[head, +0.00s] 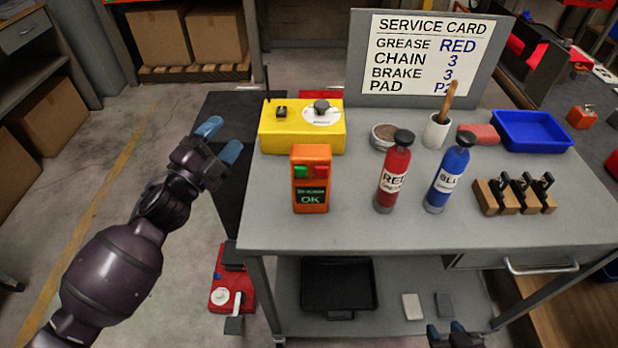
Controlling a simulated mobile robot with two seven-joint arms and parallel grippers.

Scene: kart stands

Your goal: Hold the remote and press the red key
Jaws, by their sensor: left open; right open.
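The orange remote (311,180) stands upright near the left front of the grey table. Its face shows a red key (322,171) at upper right, a green key (301,172) at upper left, and a dark screen reading OK. My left gripper (221,138) is open and empty, left of the table and of the remote, apart from it. My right gripper (449,333) shows only partly at the bottom edge, in front of the table and below its top; it is open and nothing shows in it.
A yellow box (302,134) with knobs stands right behind the remote. Red (393,178) and blue (447,180) bottles stand to its right, with a wooden holder (515,195) beyond. A service card (430,52) rises behind. The front table strip is clear.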

